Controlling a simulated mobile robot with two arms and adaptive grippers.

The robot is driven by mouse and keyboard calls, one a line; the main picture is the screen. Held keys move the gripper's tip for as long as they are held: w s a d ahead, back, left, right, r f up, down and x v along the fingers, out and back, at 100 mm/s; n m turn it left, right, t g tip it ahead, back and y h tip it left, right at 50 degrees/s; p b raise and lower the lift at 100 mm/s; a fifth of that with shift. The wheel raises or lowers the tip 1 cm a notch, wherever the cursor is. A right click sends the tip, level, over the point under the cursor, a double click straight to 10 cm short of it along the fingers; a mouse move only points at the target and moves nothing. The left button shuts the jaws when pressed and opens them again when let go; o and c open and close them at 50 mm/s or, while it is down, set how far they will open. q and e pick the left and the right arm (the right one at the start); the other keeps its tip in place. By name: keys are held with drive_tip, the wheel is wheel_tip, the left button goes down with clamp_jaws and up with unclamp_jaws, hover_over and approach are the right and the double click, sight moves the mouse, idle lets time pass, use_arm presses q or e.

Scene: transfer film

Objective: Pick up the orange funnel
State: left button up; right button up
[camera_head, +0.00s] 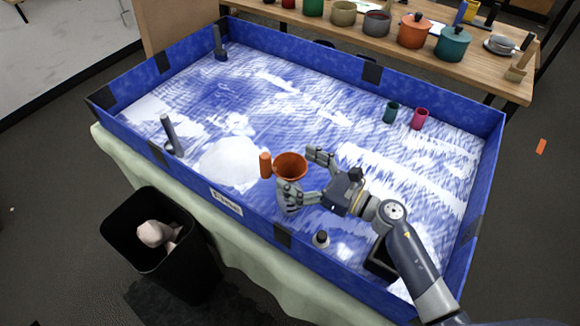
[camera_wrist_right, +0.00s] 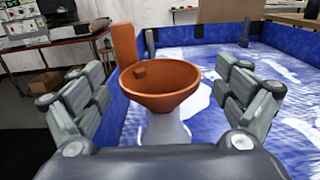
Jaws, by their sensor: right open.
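The orange funnel (camera_head: 291,164) sits near the front wall of the blue-walled tray (camera_head: 350,70), wide mouth up, with an orange upright piece (camera_head: 265,164) at its left side. My right gripper (camera_head: 308,176) is open, its fingers on either side of the funnel. In the right wrist view the funnel (camera_wrist_right: 160,82) stands between the two spread fingers (camera_wrist_right: 160,105), with gaps on both sides. A grey shape shows below the funnel; the funnel's lower end is hidden. My left gripper is not in view.
A green cup (camera_head: 391,112) and a pink cup (camera_head: 419,119) stand at the tray's back right. A white mound (camera_head: 228,162) lies left of the funnel. A black bin (camera_head: 165,245) is outside the front wall. Several pots stand on a wooden table (camera_head: 490,75) behind.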

drive_tip(key=shift+w+a, duration=0.4)
drive_tip(key=shift+a, duration=0.2)
drive_tip(key=c, duration=1.4)
